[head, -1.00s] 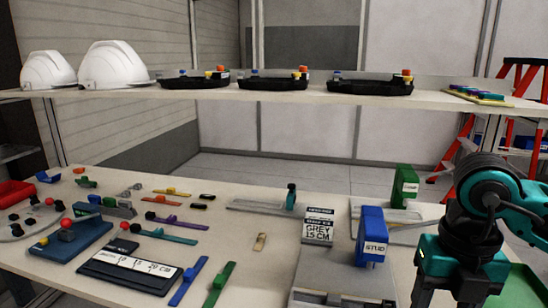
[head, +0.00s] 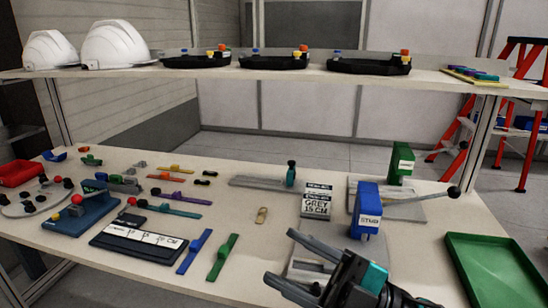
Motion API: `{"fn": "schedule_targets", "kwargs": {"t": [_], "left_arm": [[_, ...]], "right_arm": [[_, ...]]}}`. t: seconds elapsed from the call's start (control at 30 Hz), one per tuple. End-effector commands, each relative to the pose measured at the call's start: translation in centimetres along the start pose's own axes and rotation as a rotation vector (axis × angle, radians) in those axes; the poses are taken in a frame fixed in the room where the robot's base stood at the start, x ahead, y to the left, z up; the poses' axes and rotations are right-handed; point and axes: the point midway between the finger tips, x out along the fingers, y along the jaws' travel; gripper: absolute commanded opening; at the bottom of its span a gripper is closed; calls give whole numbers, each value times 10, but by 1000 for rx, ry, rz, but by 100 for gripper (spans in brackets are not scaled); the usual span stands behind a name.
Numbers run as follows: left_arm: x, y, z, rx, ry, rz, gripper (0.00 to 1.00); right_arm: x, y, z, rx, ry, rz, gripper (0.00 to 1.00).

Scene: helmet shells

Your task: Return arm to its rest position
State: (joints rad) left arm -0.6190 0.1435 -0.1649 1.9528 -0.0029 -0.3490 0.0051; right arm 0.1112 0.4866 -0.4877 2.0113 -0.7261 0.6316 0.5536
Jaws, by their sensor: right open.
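My right gripper (head: 279,260) shows at the bottom centre of the head view, over the table's front part. Its two dark fingers point left and are spread apart, with nothing between them. Behind the fingers are a black body and a teal part. The gripper partly covers a grey plate in front of the blue block. My left gripper is not in view.
The table (head: 415,262) holds a blue block (head: 367,208), a green block (head: 401,160), a grey sign (head: 316,203) and several coloured straps. A green tray (head: 495,270) is at right. White helmets (head: 116,45) and black trays (head: 368,66) stand on the shelf (head: 225,80).

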Motion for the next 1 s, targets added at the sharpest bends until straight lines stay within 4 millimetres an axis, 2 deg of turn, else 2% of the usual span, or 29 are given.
{"fn": "schedule_targets", "kwargs": {"t": [0.07, 0.17, 0.2, 0.27, 0.3, 0.4, 0.5, 0.6, 0.7, 1.0], "left_arm": [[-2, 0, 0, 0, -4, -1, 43], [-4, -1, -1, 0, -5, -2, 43], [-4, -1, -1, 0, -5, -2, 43], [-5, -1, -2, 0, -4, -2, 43], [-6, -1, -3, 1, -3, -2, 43], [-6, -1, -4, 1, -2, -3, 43], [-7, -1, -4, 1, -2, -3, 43], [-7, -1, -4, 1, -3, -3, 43], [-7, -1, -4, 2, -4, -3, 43], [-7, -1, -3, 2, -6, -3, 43]], "right_arm": [[-22, 5, 31, 105, -166, 196, 56], [-66, -4, 75, 236, -417, 395, 56], [-89, -14, 92, 293, -528, 459, 56], [-125, -36, 112, 382, -695, 535, 56], [-148, -53, 121, 439, -799, 570, 56], [-200, -100, 133, 572, -1025, 620, 56], [-238, -142, 132, 684, -1196, 634, 56], [-262, -172, 126, 763, -1304, 633, 56], [-274, -188, 122, 806, -1360, 628, 56], [-278, -193, 121, 818, -1376, 625, 56]]}}
